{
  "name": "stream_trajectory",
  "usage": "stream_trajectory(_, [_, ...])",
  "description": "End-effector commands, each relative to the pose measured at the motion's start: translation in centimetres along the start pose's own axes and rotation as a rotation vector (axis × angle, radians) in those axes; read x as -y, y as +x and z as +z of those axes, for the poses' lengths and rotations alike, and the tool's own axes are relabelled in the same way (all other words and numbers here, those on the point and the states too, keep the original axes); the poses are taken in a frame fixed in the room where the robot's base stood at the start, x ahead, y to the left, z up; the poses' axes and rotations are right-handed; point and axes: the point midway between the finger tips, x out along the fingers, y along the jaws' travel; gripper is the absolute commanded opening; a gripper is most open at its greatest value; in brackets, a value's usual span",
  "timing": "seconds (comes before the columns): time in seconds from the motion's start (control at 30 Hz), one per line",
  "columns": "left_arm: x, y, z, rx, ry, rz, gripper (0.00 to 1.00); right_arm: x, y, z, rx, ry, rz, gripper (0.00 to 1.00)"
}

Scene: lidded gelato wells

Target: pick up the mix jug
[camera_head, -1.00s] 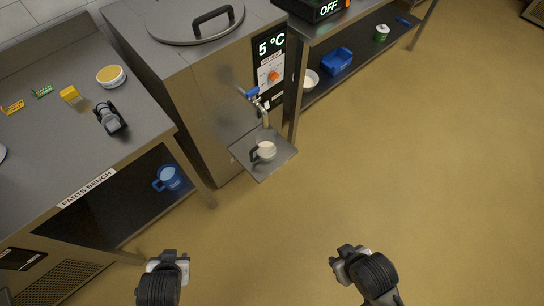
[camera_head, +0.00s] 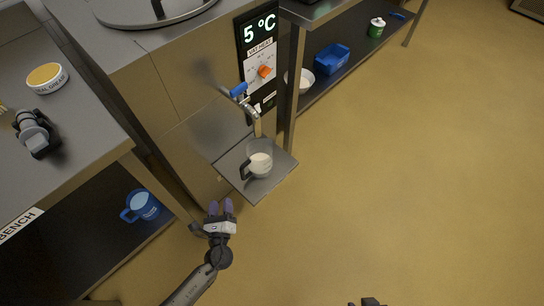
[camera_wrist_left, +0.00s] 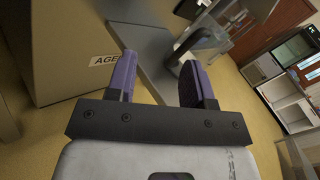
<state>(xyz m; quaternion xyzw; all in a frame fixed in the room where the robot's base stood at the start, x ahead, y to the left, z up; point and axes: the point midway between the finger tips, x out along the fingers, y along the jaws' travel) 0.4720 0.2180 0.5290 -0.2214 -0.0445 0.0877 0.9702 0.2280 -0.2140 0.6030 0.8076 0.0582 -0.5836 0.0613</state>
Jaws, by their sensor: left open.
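A clear jug with a dark handle and white contents (camera_head: 259,164) stands upright on the drip tray (camera_head: 228,165) under the machine's tap. A blue jug (camera_head: 143,206) sits on the shelf below the bench at left. I cannot tell from markings which is the mix jug. My left gripper (camera_head: 221,207) is in front of the tray, below and left of the clear jug, open and empty, apart from it. In the left wrist view its purple fingers (camera_wrist_left: 158,78) are spread with nothing between them. My right gripper (camera_head: 370,301) barely shows at the bottom edge.
The tap with a blue lever (camera_head: 240,90) hangs above the clear jug. The steel machine (camera_head: 180,80) stands behind. The bench (camera_head: 85,130) is at left. A rack shelf at right holds a blue bin (camera_head: 332,58) and a white bowl (camera_head: 300,80). Floor at right is clear.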

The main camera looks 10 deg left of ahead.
Motion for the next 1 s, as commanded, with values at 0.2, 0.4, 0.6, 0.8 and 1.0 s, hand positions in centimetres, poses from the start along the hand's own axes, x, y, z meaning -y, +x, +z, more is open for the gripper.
stream_trajectory(0.2, [2.7, -0.5, -2.3, -0.095, 0.384, -0.203, 0.48, 0.0, 0.1, 0.1, 0.004, 0.000, 0.001, 0.40])
stream_trajectory(0.4, [3.0, 0.5, -2.7, -0.095, 0.465, -0.214, 0.48, -0.2, 0.5, 0.3, 0.006, -0.005, 0.006, 0.40])
stream_trajectory(0.6, [3.6, 3.9, -3.2, -0.093, 0.467, -0.213, 0.48, -0.2, 1.5, 0.7, 0.007, -0.004, 0.006, 0.40])
stream_trajectory(0.8, [4.1, 6.7, -3.5, -0.093, 0.467, -0.212, 0.48, -0.1, 2.2, 0.9, 0.006, -0.001, 0.003, 0.40])
stream_trajectory(1.0, [4.3, 7.8, -3.6, -0.095, 0.466, -0.212, 0.48, 0.0, 2.5, 0.9, 0.006, 0.001, 0.001, 0.40])
